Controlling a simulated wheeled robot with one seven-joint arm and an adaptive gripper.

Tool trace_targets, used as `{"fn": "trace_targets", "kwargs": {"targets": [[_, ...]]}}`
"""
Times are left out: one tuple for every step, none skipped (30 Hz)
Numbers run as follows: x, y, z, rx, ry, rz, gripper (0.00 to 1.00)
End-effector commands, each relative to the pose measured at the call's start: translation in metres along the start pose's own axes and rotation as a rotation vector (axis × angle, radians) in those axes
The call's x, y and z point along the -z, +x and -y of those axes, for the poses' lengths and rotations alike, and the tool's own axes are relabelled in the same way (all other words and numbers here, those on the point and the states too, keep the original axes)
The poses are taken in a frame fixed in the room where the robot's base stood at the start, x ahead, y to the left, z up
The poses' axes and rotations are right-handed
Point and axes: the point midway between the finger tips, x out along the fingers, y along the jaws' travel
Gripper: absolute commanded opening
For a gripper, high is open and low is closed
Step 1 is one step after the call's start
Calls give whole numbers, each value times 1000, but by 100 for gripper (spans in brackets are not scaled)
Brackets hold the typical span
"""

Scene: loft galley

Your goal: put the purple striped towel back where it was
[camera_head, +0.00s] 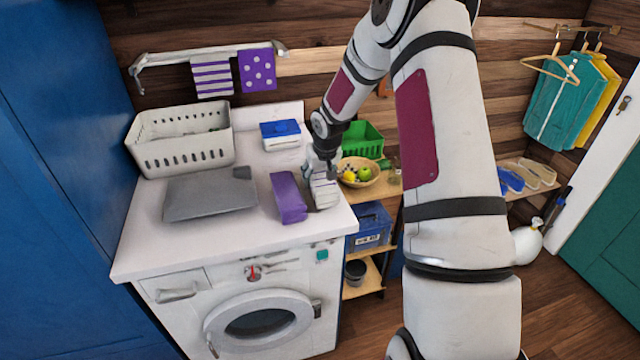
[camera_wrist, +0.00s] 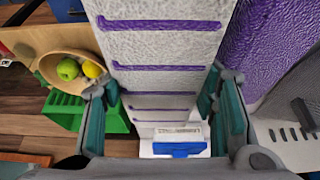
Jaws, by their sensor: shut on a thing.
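A folded white towel with purple stripes (camera_head: 325,193) is at the right edge of the white worktop, beside a folded plain purple towel (camera_head: 288,197). My gripper (camera_head: 323,168) is above the striped one and shut on it. In the wrist view the striped towel (camera_wrist: 160,50) fills the space between the fingers, and the plain purple towel (camera_wrist: 268,45) lies close on its right. I cannot tell whether the striped towel touches the worktop. Another purple striped towel (camera_head: 212,76) hangs from the wall rail (camera_head: 165,60), next to a purple dotted towel (camera_head: 257,70).
The worktop (camera_head: 240,235) tops a washing machine. It holds a white basket (camera_head: 185,160), a grey flat object (camera_head: 210,194) and a blue-lidded box (camera_head: 280,134). A fruit bowl (camera_head: 372,182) and green basket (camera_head: 365,135) stand right of it. The worktop's front strip is clear.

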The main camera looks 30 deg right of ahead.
Motion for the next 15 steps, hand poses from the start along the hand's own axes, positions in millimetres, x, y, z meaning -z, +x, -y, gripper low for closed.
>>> {"fn": "trace_targets", "kwargs": {"targets": [[-8, 8, -1, -1, -2, 10, 27], [-10, 11, -1, 0, -1, 8, 27], [-11, 16, -1, 0, -1, 8, 27], [-12, 19, -1, -1, -2, 8, 27], [-13, 21, -1, -1, -2, 7, 27], [-13, 23, -2, -1, -1, 5, 27], [-13, 24, -2, -1, 0, 4, 27], [-13, 24, -2, -1, 1, 4, 27], [-13, 24, -2, -1, 1, 4, 27], [-13, 24, -2, -1, 1, 4, 27], [-13, 24, -2, -1, 1, 4, 27], [-13, 24, -2, -1, 1, 4, 27], [-13, 24, -2, -1, 1, 4, 27], [-13, 24, -2, -1, 1, 4, 27], [-13, 25, -2, -1, 0, 4, 27]]}}
